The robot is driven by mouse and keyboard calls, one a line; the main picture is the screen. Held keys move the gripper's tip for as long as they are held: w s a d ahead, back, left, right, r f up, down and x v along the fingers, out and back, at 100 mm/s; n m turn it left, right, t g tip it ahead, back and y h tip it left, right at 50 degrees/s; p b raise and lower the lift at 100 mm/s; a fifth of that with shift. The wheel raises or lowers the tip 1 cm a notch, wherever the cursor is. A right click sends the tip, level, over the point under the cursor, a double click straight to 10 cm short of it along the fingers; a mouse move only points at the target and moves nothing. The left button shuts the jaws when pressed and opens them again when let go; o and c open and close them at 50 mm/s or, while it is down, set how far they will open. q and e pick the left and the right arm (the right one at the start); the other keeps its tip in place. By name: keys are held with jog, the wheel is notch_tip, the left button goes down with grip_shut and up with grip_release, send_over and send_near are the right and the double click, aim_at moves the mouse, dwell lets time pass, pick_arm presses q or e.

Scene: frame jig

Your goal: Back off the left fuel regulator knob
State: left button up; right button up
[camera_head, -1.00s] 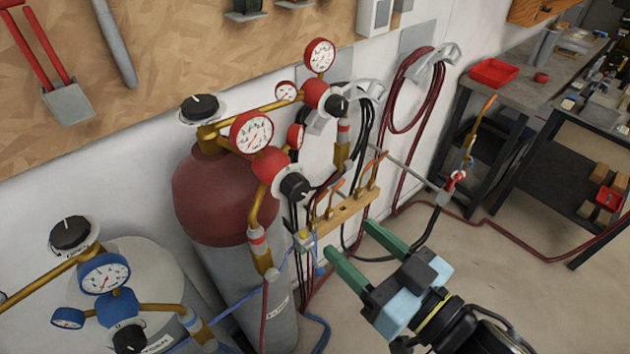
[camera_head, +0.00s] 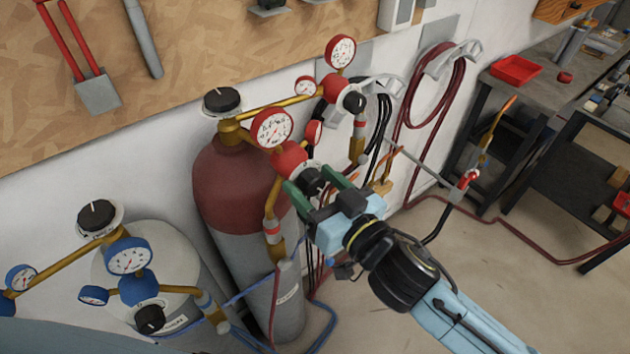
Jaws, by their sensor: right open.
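The left fuel regulator is the nearer red one (camera_head: 288,158), mounted on the dark red cylinder (camera_head: 235,185) with a large white-faced gauge (camera_head: 271,128). Its black knob (camera_head: 312,179) points toward my right gripper (camera_head: 311,184). The green fingers are open, one on each side of the knob. I cannot tell whether they touch it, and they hide part of its rim. A second red regulator (camera_head: 334,87) with its own black knob (camera_head: 354,102) is farther back and to the right. My left gripper is not in view.
A grey cylinder (camera_head: 150,255) with a blue regulator (camera_head: 137,288) stands at the lower left. Black and dark red hoses hang on the wall behind. A torch (camera_head: 488,135) is at the right, before a workbench (camera_head: 510,95). The floor at the lower right is clear.

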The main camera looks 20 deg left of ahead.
jog(key=shift+c, duration=0.3)
jog(key=c, duration=0.9)
jog(key=shift+n, duration=0.3)
